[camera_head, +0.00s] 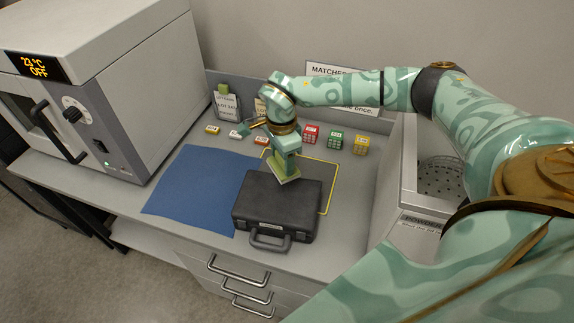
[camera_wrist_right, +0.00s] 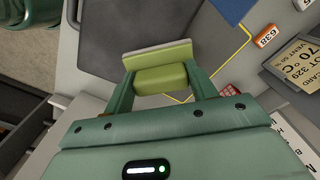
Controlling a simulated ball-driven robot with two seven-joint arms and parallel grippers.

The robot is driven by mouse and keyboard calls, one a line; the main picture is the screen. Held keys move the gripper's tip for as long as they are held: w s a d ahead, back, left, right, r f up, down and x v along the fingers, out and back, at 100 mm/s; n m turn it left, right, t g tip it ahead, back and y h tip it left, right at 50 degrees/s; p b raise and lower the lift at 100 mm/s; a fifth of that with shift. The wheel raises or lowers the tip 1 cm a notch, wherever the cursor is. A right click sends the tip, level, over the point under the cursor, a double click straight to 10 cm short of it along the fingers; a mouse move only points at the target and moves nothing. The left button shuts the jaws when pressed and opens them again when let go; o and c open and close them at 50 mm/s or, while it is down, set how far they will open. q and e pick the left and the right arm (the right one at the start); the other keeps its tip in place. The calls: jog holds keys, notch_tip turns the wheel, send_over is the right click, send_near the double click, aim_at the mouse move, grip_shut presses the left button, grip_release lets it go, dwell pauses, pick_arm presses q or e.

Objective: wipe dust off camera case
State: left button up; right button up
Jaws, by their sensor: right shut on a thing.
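The dark camera case (camera_head: 278,203) lies closed on the bench, with its handle toward the front edge. It also shows as a dark surface at the top of the right wrist view (camera_wrist_right: 135,22). My right gripper (camera_head: 286,168) is shut on a yellow-green sponge (camera_head: 287,180) at the case's back edge. In the right wrist view the sponge (camera_wrist_right: 162,78) sits between both fingers, its paler layer facing the case. I cannot tell whether it touches the lid. Dust is too fine to make out. My left gripper is not in view.
A blue mat (camera_head: 190,185) lies left of the case. Small numbered blocks, including a red one (camera_head: 310,134), stand at the back. A grey oven (camera_head: 95,90) is left; a powder bin (camera_head: 440,178) is right.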

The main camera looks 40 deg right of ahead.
notch_tip(320, 180, up, 2)
jog(key=shift+w+d+p, duration=0.1)
jog(key=shift+p, duration=0.55)
jog(key=shift+r+p, duration=0.65)
jog(key=shift+r, duration=0.05)
